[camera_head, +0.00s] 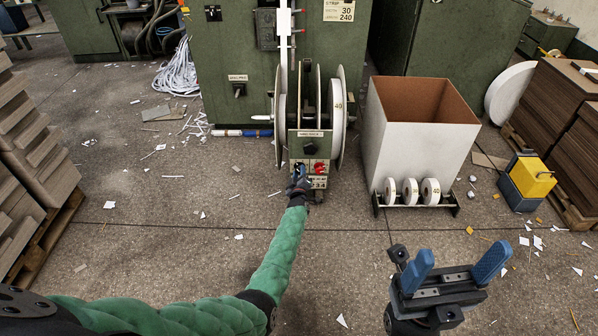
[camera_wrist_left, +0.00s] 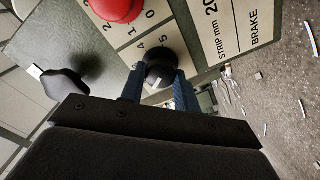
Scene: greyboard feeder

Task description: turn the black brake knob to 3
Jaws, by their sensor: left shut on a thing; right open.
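The black brake knob (camera_wrist_left: 160,72) shows in the left wrist view, round and dark, beside a cream dial plate with printed numbers (camera_wrist_left: 150,35). A "BRAKE" label (camera_wrist_left: 240,30) is to its right. My left gripper (camera_wrist_left: 158,84) has its two blue fingers closed on the knob, one on each side. In the head view my left gripper (camera_head: 299,181) is at the front of the feeder's small panel and hides most of the knob. Which number the knob points to is not clear. My right gripper (camera_head: 453,268) is open and empty at lower right, away from the panel.
A red button (camera_head: 320,168) sits close to the knob, also seen in the left wrist view (camera_wrist_left: 117,8). Another black knob (camera_wrist_left: 66,84) is at left there. Reels (camera_head: 338,115) rise above the panel. A white bin (camera_head: 420,150) stands right. Floor has scattered scraps.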

